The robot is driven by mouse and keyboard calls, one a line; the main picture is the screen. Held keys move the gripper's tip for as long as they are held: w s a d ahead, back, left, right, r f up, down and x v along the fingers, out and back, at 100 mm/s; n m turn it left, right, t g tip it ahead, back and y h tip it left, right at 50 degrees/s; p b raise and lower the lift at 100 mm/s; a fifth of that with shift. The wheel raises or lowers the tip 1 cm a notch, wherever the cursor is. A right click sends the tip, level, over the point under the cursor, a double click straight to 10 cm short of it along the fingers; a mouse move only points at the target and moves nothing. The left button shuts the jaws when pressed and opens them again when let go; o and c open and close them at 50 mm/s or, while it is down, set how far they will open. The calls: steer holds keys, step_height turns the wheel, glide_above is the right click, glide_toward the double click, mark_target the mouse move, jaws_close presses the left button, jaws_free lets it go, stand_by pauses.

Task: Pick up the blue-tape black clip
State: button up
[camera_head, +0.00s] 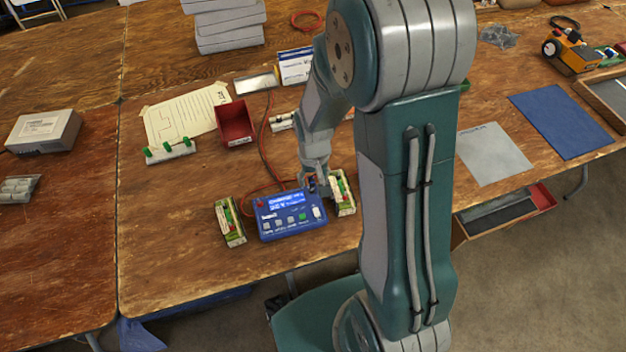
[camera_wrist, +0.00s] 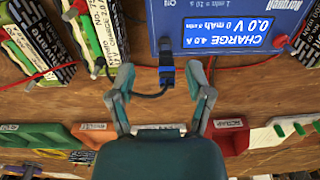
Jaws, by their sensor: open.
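The blue-tape black clip (camera_wrist: 167,68) shows in the wrist view as a small black clip with a blue band and a dark lead trailing from it to the left. It sits close to the edge of the blue charger (camera_wrist: 215,50). My gripper (camera_wrist: 161,80) is open, with one finger on each side of the clip and visible gaps between. I cannot tell how high the fingers are above the table. In the head view my gripper (camera_head: 318,185) is low by the right end of the charger (camera_head: 290,216), where the clip is hard to make out.
Battery packs stand beside the charger, one at its left (camera_head: 230,222) and one at its right (camera_head: 343,192), close to my gripper. Red leads (camera_head: 264,140) run behind the charger. A red bin (camera_head: 235,124) stands further back. The table's front left is clear.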

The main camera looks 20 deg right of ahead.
steer(key=shift+a+f, duration=0.2)
steer(key=shift+f, duration=0.7)
steer(key=shift+a, duration=0.25)
steer(key=shift+d, duration=0.1)
jaws_close()
steer(key=shift+d, duration=0.15)
steer(key=shift+a+r, duration=0.1)
steer(key=shift+a, duration=0.1)
